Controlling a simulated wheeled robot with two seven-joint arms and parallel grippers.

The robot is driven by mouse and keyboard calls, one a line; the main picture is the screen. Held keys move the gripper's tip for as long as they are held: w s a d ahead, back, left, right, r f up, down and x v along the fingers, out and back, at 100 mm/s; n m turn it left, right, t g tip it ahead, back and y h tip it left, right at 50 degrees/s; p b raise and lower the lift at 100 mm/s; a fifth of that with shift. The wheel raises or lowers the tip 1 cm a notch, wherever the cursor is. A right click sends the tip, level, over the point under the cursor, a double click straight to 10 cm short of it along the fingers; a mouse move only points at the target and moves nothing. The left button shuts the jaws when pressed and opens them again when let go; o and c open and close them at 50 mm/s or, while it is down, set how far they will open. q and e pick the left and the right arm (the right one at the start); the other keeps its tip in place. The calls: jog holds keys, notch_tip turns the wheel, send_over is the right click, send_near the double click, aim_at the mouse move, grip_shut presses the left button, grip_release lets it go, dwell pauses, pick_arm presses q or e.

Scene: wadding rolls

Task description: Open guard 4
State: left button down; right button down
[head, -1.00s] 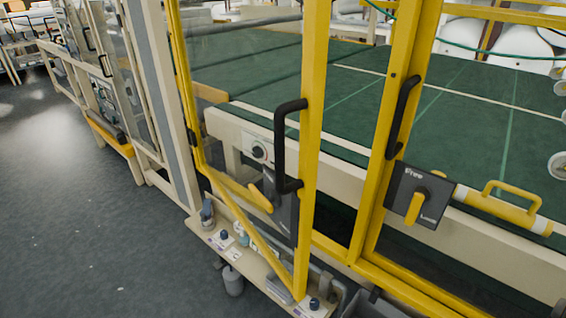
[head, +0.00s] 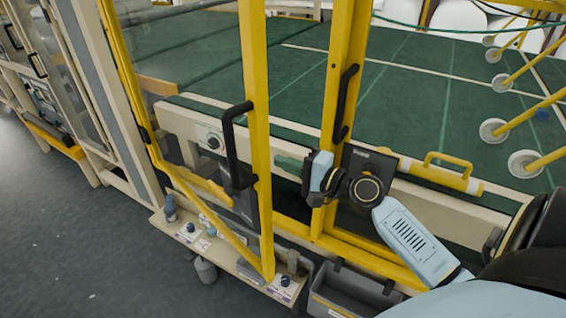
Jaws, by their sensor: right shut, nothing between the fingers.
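A yellow-framed clear guard panel (head: 257,130) with a black upright handle (head: 235,150) stands left of centre and appears swung out towards me. No number shows on it, so I cannot tell if it is guard 4. A second yellow post (head: 345,80) with a black handle (head: 344,105) stands to its right. My right gripper (head: 307,178) is shut and empty, in front of the second post, right of the guard's handle and apart from it. A black switch plate (head: 378,160) is mostly hidden behind my wrist. My left gripper is out of view.
A low shelf (head: 232,262) with small items runs below the guard. A grey bin (head: 350,290) stands below my right arm. A yellow-handled bar (head: 440,175) lies to the right. Green machine bed (head: 430,90) fills the back. Open floor (head: 90,240) is at left.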

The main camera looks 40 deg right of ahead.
aim_at(246, 162)
jog(key=shift+w+a+p, duration=1.65)
jog(key=shift+w+a, duration=1.5)
jog(key=shift+a, duration=0.1)
jog(key=shift+a, duration=0.1)
